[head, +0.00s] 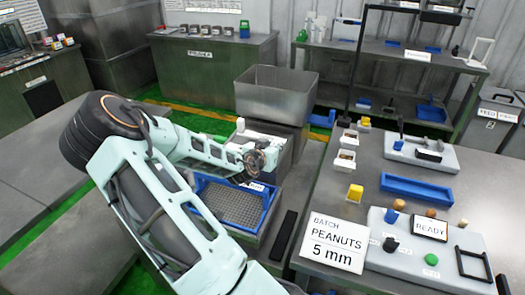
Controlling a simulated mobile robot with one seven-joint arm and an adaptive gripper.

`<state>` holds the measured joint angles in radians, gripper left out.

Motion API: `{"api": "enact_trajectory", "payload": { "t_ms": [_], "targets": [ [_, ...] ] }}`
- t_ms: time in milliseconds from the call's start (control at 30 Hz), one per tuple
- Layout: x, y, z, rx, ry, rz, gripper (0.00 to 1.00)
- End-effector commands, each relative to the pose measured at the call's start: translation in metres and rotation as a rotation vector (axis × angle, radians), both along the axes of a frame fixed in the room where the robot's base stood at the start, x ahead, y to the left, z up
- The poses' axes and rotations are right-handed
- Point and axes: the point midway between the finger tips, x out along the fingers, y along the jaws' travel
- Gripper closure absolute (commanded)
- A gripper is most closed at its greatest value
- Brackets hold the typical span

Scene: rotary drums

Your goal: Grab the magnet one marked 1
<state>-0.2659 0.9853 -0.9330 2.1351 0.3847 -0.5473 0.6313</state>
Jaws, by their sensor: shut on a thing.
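My gripper (257,159) is at the end of my arm, in the middle of the head view, over the back part of a blue-rimmed sieve tray (262,222). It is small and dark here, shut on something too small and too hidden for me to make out. I can read no mark 1 on any object, so I cannot tell which one is the magnet.
An open metal bin (275,95) stands behind my gripper. The left benches (35,195) are mostly clear.

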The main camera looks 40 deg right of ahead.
Motion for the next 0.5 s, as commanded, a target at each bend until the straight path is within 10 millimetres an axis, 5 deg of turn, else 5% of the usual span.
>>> {"api": "enact_trajectory", "payload": {
  "t_ms": [500],
  "targets": [
    [-0.006, 0.006, 0.043, 0.000, -0.006, 0.000, 1.00]
  ]
}}
